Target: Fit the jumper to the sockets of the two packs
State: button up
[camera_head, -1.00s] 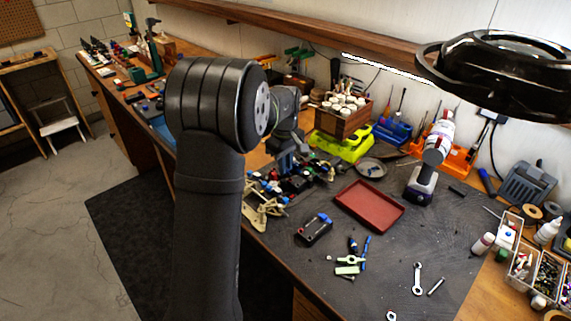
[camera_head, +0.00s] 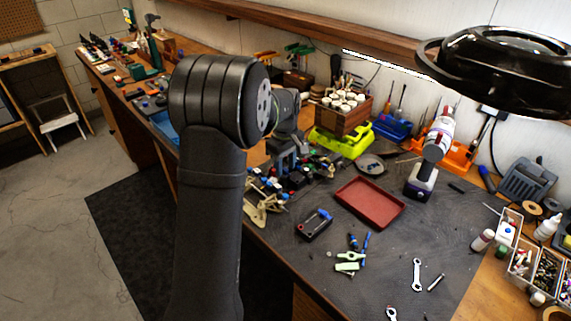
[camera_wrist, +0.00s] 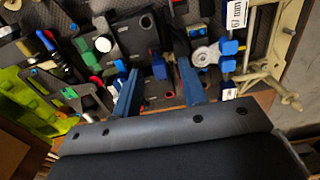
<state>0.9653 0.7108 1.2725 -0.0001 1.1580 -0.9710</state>
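My gripper (camera_wrist: 159,70) points down over a cluster of small parts at the left part of the bench mat; its two blue fingers stand apart. Between and beyond them in the wrist view lie black block-like parts (camera_wrist: 137,35) with round holes, and a small blue piece (camera_wrist: 158,69). I cannot tell for sure which of these are the packs or the jumper. In the head view my gripper (camera_head: 284,165) is small and partly behind my arm. A black box with a blue part on top (camera_head: 314,225) lies apart, nearer the front edge.
A red tray (camera_head: 370,203) lies right of the cluster. Wrenches (camera_head: 418,274) and small tools lie in front. The mat around the wrenches is mostly clear.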

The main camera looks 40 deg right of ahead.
aim_at(286, 169)
notch_tip(286, 169, up, 18)
jog(key=shift+f, duration=0.25)
dwell(0.4)
